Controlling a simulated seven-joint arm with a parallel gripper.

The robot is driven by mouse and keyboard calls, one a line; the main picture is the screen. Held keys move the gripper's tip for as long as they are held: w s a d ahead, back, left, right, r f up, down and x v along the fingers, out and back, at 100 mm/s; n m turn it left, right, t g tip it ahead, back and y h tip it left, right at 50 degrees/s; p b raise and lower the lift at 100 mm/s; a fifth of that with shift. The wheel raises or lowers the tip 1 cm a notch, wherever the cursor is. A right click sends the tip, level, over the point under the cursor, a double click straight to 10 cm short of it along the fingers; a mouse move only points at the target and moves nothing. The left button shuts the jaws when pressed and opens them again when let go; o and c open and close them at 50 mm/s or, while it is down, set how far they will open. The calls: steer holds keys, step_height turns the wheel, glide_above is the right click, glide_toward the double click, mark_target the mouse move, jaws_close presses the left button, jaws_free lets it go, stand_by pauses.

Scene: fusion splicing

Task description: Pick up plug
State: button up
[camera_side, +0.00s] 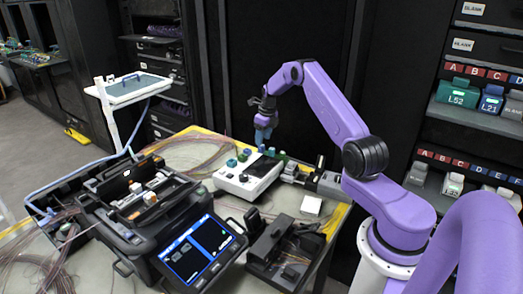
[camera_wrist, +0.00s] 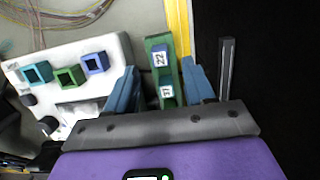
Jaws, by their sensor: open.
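My gripper (camera_side: 263,136) points down with its blue fingers apart, above the back edge of a white box (camera_side: 248,178). In the wrist view my gripper (camera_wrist: 161,72) has its two blue fingers on either side of a green holder (camera_wrist: 152,42). The holder carries a blue-green plug with a white label (camera_wrist: 160,60) and a second labelled plug (camera_wrist: 167,93), nearer the gripper body. The fingers look empty; whether they touch a plug I cannot tell. The task does not say which plug is meant.
Teal (camera_wrist: 37,73), green (camera_wrist: 69,77) and blue (camera_wrist: 96,63) square sockets top the white box. A fusion splicer (camera_side: 165,220) with a lit screen and a black tool (camera_side: 285,250) stand in front. Loose fibres (camera_side: 190,152) lie behind left. A dark post (camera_wrist: 226,68) stands right of the fingers.

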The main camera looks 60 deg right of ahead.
mark_target(261, 151)
steer(key=shift+w+f, duration=0.25)
steer(key=shift+f, duration=1)
steer(key=shift+w+f, duration=0.25)
steer(key=shift+f, duration=1)
steer(key=c, duration=0.9)
